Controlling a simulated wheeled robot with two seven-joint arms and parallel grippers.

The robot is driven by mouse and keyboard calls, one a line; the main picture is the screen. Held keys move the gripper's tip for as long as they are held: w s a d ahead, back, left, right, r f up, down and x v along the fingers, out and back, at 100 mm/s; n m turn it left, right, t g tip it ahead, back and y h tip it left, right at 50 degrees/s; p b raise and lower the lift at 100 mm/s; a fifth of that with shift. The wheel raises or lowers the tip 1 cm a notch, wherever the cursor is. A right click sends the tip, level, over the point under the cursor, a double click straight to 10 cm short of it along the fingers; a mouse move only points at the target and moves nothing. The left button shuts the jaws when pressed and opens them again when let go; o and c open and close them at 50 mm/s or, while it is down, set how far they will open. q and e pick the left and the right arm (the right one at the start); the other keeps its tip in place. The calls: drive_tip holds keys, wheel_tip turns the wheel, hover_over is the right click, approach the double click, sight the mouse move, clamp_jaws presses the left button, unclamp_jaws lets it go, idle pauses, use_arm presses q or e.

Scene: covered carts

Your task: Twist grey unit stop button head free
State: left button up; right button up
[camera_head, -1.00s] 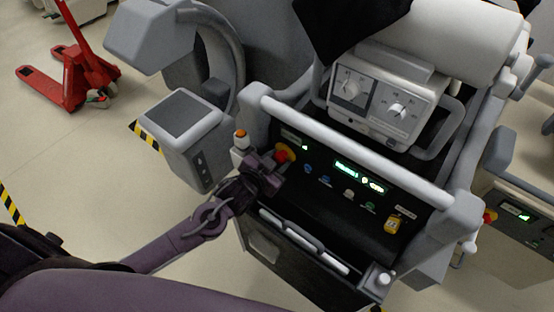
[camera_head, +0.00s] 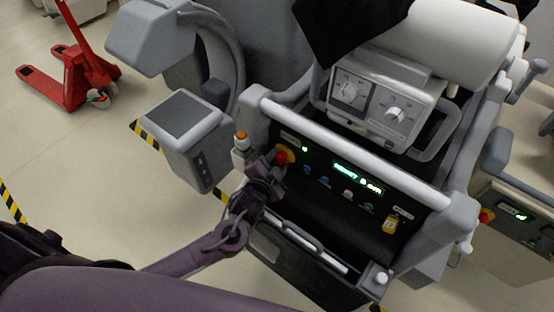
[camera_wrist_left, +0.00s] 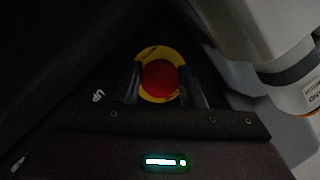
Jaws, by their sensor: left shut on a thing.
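The grey unit (camera_head: 440,225) stands in the middle right of the head view, with a black panel under a white handrail. Its red stop button head (camera_head: 281,157) sits on a yellow collar at the panel's left end. My left gripper (camera_head: 278,166) is at the button, partly covering it. In the left wrist view the red button head (camera_wrist_left: 159,78) lies between the two dark fingers (camera_wrist_left: 160,85), with the yellow ring around it. The fingers are shut on the head. My right gripper is not in view.
A small white post with an orange top (camera_head: 241,141) stands just left of the button. The white handrail (camera_head: 350,150) runs above the panel. A grey box unit (camera_head: 185,130) stands to the left. A red pallet truck (camera_head: 75,70) is far left on open floor.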

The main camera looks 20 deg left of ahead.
use_arm(q)
drive_tip(key=shift+m, duration=0.4)
idle(0.3)
drive_tip(key=o, duration=1)
drive_tip(key=v, duration=0.7)
drive_tip(key=shift+s, duration=0.45)
drive_tip(key=shift+d, duration=0.1)
